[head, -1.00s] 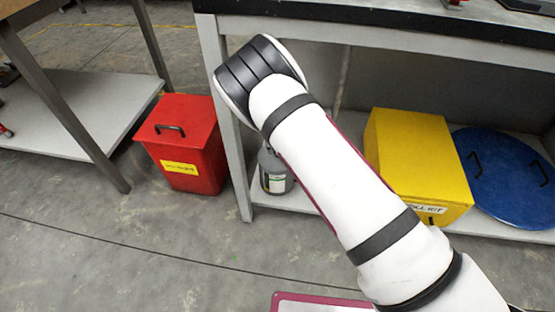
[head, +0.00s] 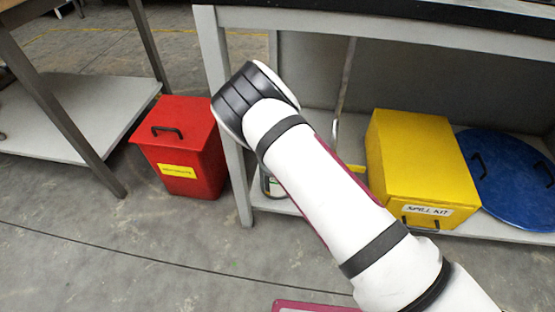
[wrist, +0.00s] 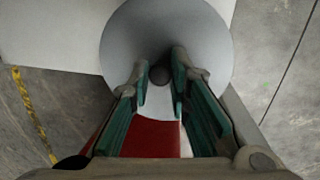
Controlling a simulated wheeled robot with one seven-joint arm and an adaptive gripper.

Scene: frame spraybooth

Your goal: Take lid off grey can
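The grey can (head: 272,188) stands on the low shelf under the bench. In the head view my arm hides most of it, and only a piece with its pale label shows. In the wrist view its round grey lid (wrist: 205,45) fills the top middle, with a small dark knob (wrist: 159,75) at the centre. My gripper (wrist: 160,78) is open, with one green-padded finger on each side of the knob. A narrow gap seems to show beside the knob, and contact is unclear. The gripper is hidden in the head view.
A red bin (head: 185,150) stands on the floor left of the bench leg (head: 233,150). A yellow spill kit box (head: 420,160) and a blue round lid (head: 510,175) are on the shelf to the right. A thin rod (head: 345,95) rises behind my arm.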

